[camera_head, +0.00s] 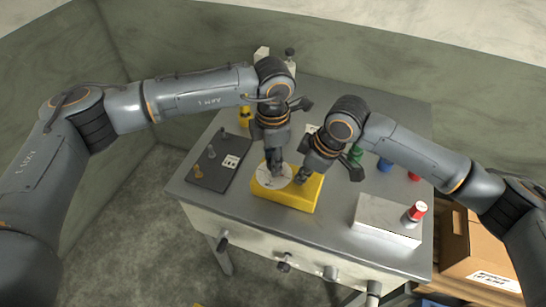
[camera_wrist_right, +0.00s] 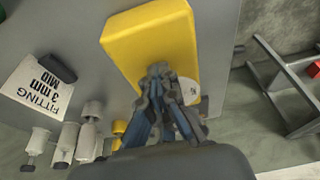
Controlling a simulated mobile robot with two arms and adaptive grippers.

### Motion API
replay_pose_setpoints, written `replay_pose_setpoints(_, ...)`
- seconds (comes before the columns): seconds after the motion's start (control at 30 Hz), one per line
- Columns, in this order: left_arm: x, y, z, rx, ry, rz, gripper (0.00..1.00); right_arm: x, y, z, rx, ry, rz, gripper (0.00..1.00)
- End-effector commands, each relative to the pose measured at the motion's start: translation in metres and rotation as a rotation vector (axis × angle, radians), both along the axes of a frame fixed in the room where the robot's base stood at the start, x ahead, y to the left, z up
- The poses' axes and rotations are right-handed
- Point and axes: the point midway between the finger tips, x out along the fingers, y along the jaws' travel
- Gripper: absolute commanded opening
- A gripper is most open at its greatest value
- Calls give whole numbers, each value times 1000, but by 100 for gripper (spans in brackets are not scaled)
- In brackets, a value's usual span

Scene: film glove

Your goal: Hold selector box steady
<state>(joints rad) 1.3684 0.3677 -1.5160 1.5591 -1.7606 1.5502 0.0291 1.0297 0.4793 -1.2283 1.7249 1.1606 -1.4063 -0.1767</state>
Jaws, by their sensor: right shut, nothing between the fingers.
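The yellow selector box (camera_head: 300,197) sits on the grey table, with a pale round dial (camera_head: 268,183) on its top. It also fills the top middle of the right wrist view (camera_wrist_right: 140,38), where the dial is mostly hidden. My left gripper (camera_head: 275,174) points down over the dial; whether its fingers are open or touching the box is unclear. My right gripper (camera_head: 300,179) is at the box's right part, close beside the left one. In the right wrist view its fingertips (camera_wrist_right: 160,72) are together over the yellow surface, with nothing seen between them.
A dark plate (camera_head: 217,165) with small knobs lies left of the box. A pale box (camera_head: 385,220) with a red-topped knob (camera_head: 416,210) stands at the right. Green and blue pieces (camera_head: 384,165) stand behind my right arm. A cardboard box (camera_head: 480,245) is beyond the table's right edge.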

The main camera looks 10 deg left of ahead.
Motion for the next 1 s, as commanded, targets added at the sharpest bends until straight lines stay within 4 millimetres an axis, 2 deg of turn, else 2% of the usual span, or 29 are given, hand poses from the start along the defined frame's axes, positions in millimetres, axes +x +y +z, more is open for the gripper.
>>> replay_pose_setpoints(0.03,0,0,-1,0,1,0,19,-4,-2,-8,-11,15,0,0)
replay_pose_setpoints(0.1,0,0,-1,-1,2,0,5,-4,-2,-8,-11,15,0,0)
replay_pose_setpoints(0.13,-1,0,-1,-1,2,0,3,-4,-2,-8,-11,15,0,0)
replay_pose_setpoints(0.57,-2,-1,-1,-2,4,92,3,-4,-2,-8,-11,14,0,0)
replay_pose_setpoints(1.0,-3,-3,-1,-4,5,466,3,-4,-2,-8,-10,13,0,0)
